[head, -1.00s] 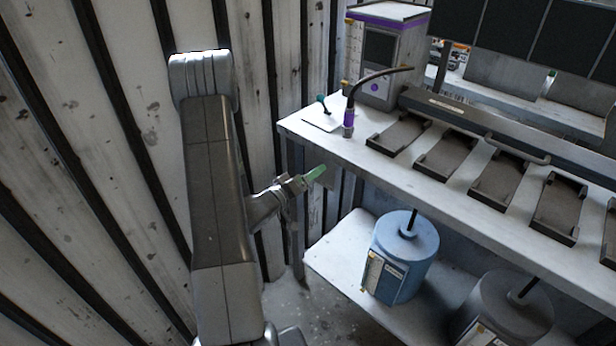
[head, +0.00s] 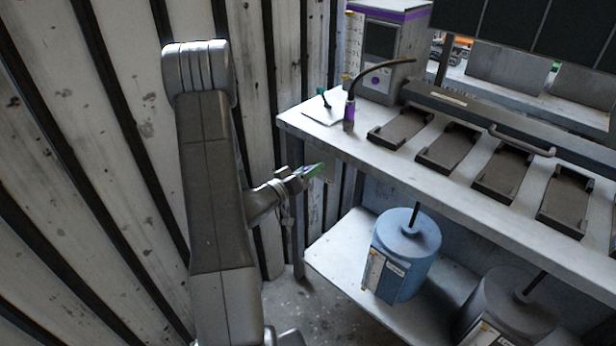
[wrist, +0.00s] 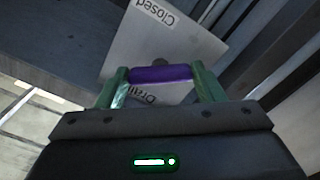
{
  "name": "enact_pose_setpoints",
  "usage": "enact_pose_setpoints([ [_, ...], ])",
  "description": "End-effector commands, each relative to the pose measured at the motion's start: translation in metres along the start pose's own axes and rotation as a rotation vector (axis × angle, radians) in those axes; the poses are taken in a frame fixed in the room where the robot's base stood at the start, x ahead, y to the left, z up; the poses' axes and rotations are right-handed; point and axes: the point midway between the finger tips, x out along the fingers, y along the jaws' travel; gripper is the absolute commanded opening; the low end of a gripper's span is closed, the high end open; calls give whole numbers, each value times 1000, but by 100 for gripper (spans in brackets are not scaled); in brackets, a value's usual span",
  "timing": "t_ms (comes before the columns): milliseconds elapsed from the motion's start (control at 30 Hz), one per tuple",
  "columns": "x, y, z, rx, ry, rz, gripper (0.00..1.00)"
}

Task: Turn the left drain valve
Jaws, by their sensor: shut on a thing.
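The drain valve shows in the wrist view as a purple handle (wrist: 160,74) in front of a pale plate (wrist: 150,45). The plate reads "Closed" at its upper part and "Drain", partly hidden, behind the handle. My gripper (wrist: 162,84) has its two green fingers at the ends of the purple handle and is shut on it. In the head view my gripper (head: 313,170) is at the left end of the bench, just below the top, with a little purple between its fingers. The valve's body is hidden.
The white bench top (head: 345,141) carries a purple-trimmed box (head: 385,60), a bent dark hose and several dark trays. A blue canister (head: 402,262) and a grey canister (head: 505,310) stand on the lower shelf (head: 340,250). A ribbed wall (head: 110,150) is close on the left.

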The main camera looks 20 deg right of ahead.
Motion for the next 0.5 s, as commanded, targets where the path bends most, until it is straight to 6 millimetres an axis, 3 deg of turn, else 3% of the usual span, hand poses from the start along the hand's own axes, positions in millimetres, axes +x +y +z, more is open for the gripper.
enact_pose_setpoints([
  [500,0,-2,4,440,1,0,39],
])
